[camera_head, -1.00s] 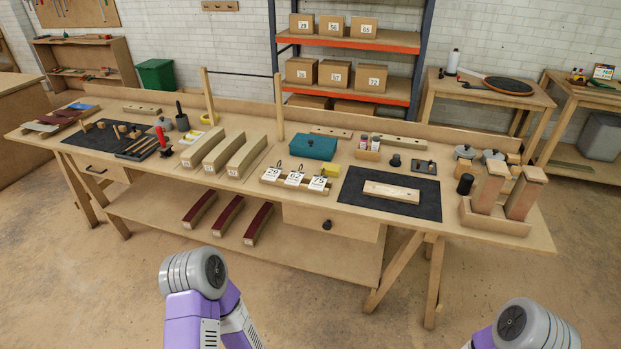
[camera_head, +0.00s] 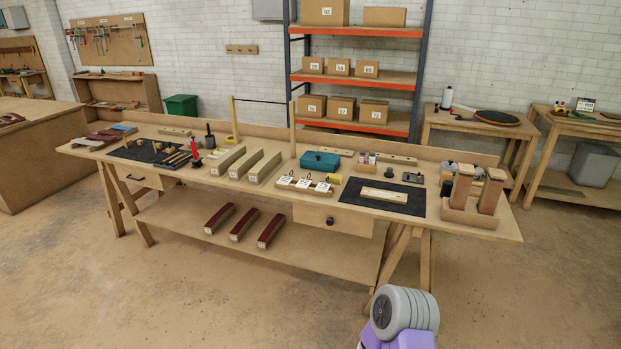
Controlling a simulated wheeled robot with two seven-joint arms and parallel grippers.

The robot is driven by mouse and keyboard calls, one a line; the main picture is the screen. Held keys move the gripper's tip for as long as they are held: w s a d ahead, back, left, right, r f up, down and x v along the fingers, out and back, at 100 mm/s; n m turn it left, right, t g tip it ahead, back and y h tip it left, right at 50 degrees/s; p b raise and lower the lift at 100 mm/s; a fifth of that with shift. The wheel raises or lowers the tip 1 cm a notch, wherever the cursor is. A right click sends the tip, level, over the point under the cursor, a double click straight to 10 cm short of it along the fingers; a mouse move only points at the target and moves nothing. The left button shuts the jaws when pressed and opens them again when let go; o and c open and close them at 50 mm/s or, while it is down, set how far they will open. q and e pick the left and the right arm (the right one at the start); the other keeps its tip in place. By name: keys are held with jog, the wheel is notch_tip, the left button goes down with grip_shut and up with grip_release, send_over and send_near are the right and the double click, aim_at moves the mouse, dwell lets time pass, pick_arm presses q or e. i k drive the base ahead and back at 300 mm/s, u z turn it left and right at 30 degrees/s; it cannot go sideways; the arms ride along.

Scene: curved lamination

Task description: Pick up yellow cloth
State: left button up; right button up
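A small yellow item (camera_head: 334,178), possibly the yellow cloth, lies on the long workbench (camera_head: 480,222) just right of the rack of white number tags (camera_head: 304,187). It is too small to tell whether it is cloth. A yellow ring-like item (camera_head: 230,140) lies farther back, near the left post. Neither gripper is in view. Only a grey and purple part of one of my arms shows at the bottom, well in front of the bench and apart from it.
Wooden blocks stand in a tray at the bench's right end. The floor (camera_head: 200,300) in front is open.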

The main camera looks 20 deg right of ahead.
aim_at(334, 179)
jog(key=u, duration=0.2)
jog(key=i, duration=2.1)
jog(key=z, duration=1.5)
jog(key=i, duration=0.9)
jog(key=z, duration=0.9)
